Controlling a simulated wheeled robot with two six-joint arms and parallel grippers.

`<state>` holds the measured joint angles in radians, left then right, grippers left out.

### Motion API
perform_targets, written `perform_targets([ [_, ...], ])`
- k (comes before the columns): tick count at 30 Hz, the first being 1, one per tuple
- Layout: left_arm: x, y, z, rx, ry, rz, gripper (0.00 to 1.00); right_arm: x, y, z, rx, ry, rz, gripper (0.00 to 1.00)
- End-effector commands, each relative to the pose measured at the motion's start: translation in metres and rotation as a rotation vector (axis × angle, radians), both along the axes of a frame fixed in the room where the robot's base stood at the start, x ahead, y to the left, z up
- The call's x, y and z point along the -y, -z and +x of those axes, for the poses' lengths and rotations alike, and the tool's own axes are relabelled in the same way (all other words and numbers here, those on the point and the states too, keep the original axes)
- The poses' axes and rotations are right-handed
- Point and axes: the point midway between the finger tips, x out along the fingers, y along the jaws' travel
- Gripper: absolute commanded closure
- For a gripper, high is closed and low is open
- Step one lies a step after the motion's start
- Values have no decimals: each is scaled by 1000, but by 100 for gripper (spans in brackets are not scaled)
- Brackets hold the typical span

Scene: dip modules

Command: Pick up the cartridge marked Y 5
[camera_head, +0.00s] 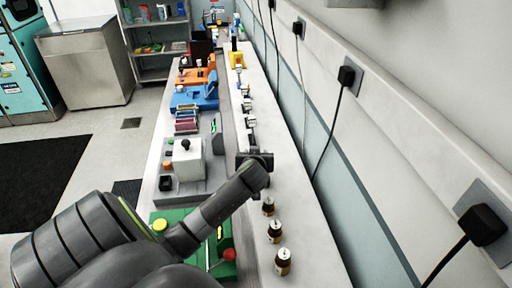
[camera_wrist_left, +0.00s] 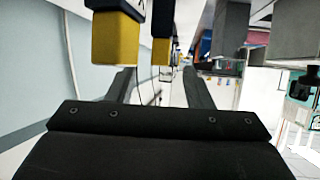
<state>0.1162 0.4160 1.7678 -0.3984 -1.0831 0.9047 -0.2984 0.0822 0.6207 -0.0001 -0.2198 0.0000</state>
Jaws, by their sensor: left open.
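My left gripper (camera_head: 256,160) is over the narrow right-hand strip of the bench, beside a row of small pale and dark pieces (camera_head: 249,122). In the left wrist view its two fingers (camera_wrist_left: 160,88) are apart, with nothing clearly held between them. Two yellow-ended blocks show at the top of that view: a larger, nearer one (camera_wrist_left: 116,42) at left and a smaller one (camera_wrist_left: 160,51) between the fingers' lines. Dark and white parts adjoin the yellow; only scraps of marking show, so I cannot tell which is Y 5. My right gripper is not in view.
Several brown bottles (camera_head: 275,231) stand on the strip nearer me. A green station with a red knob (camera_head: 229,254), a grey station (camera_head: 187,160), a blue one (camera_head: 194,96) and an orange one (camera_head: 196,76) line the bench. The wall with plugs and cables (camera_head: 346,76) bounds the right.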

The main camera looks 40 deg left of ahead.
Motion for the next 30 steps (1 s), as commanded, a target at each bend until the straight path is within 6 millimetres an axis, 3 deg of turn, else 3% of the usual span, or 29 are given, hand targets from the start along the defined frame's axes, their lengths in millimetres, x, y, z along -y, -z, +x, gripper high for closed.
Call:
perform_targets([
  [1, -4, 9, 5, 0, -1, 1, 54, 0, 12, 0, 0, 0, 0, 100],
  [4, -11, 12, 12, 0, 0, 2, 54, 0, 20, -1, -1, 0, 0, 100],
  [14, -14, 11, 17, 0, 1, -1, 54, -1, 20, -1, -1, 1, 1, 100],
  [24, -14, 11, 17, -1, 0, -1, 98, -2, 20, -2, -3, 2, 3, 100],
  [30, -14, 11, 17, -1, 0, -1, 100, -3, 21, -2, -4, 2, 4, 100],
])
